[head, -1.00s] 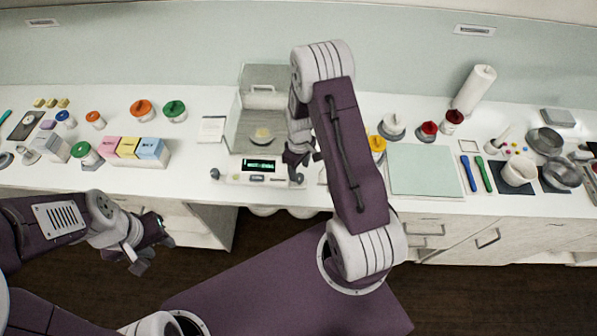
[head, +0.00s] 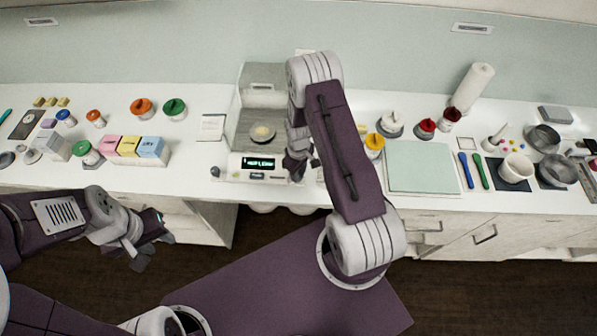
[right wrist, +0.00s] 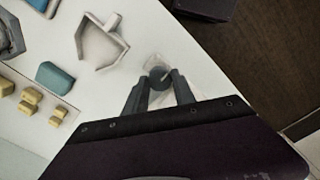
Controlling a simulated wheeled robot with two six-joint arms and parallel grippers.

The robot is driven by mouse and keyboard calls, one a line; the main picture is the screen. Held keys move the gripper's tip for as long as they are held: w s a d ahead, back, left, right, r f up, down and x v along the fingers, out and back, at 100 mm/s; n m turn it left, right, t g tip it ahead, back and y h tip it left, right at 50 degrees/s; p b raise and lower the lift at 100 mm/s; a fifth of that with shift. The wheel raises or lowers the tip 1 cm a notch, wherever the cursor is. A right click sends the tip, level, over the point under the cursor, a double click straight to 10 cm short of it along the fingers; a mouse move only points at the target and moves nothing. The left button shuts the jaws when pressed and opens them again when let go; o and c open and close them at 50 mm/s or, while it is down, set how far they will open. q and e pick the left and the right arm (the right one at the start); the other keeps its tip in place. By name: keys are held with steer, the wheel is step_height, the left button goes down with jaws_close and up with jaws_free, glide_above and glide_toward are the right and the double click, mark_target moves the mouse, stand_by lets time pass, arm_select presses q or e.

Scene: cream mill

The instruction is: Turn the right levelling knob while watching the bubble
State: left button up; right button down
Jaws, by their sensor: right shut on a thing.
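The balance (head: 232,166) stands on the bench with a clear draught shield, a round pan (head: 262,133) and a lit green display (head: 258,163). Its left levelling knob (head: 214,171) is a small dark knob at the front left corner. My right gripper (head: 297,172) is at the front right corner, pointing down. In the right wrist view its fingers are shut on the grey right levelling knob (right wrist: 159,76). My right arm hides part of the balance's right side. The bubble is too small to make out. My left gripper (head: 152,250) hangs empty in front of the bench, fingers apart.
Pink, yellow and blue boxes (head: 128,148) stand left of the balance; a pale green mat (head: 422,168) lies to the right.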

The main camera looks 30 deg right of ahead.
steer(key=m+b, duration=0.2)
steer(key=m, duration=0.1)
steer(key=shift+f+m, duration=0.1)
steer(key=shift+m, duration=0.3)
steer(key=m+b, duration=0.1)
steer(key=m, duration=0.2)
steer(key=shift+m+b, duration=0.45)
steer(key=shift+m, duration=0.85)
steer(key=c, duration=1)
jaws_free()
steer(key=shift+c, duration=0.2)
